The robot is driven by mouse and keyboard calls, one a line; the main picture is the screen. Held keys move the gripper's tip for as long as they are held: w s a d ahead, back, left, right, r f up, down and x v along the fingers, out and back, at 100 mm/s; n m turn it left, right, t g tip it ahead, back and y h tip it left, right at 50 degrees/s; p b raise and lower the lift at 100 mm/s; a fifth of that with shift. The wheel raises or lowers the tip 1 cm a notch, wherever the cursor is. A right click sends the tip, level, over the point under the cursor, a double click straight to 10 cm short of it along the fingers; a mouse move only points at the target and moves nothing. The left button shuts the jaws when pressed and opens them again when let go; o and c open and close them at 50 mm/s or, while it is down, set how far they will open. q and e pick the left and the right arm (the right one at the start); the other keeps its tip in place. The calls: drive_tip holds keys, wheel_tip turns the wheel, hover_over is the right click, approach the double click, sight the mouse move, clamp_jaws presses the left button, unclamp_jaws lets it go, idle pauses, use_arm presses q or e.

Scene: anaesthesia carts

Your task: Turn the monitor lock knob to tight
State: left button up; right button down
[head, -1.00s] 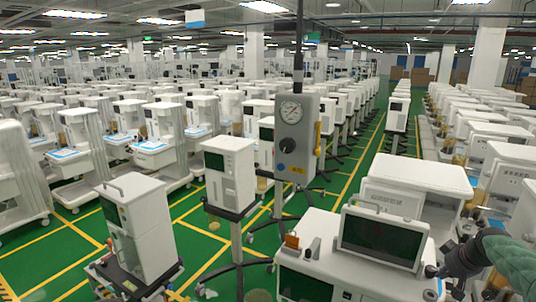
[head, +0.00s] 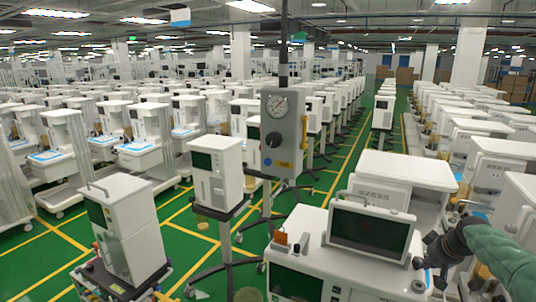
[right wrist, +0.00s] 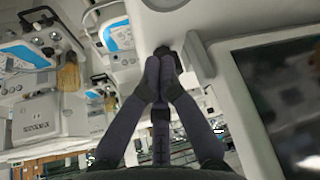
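The monitor (head: 369,228), a dark screen in a white frame, stands on top of a white cart. A small dark knob (head: 418,262) sits by its lower right side; I cannot tell its setting. My right gripper (head: 427,259) reaches it from the right. In the right wrist view the fingers (right wrist: 160,65) of my right gripper come together at the tips, just in front of a dark knob-like part (right wrist: 163,50) beside the monitor's frame. I cannot tell whether the tips grip it. My left gripper is not in view.
A grey box with a gauge and black knob (head: 280,130) hangs on a pole left of the monitor. An orange part (head: 281,238) stands on the cart top. Another white cart (head: 395,180) is close behind. Green floor aisles lie left and behind.

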drive_tip(key=shift+a+f, duration=0.25)
drive_tip(key=shift+a, duration=0.15)
drive_tip(key=shift+a+f, duration=0.1)
drive_tip(key=shift+a, duration=0.1)
drive_tip(key=shift+b, duration=0.35)
drive_tip(key=shift+s+f, duration=0.1)
drive_tip(key=shift+f, duration=0.05)
drive_tip(key=shift+s+a+b, duration=0.1)
drive_tip(key=shift+s+b, duration=0.05)
drive_tip(key=shift+b, duration=0.15)
drive_tip(key=shift+r+p, duration=0.35)
drive_tip(key=shift+r, duration=0.3)
wheel_tip(320, 180, up, 5)
drive_tip(key=p, duration=0.3)
drive_tip(key=shift+r, duration=0.2)
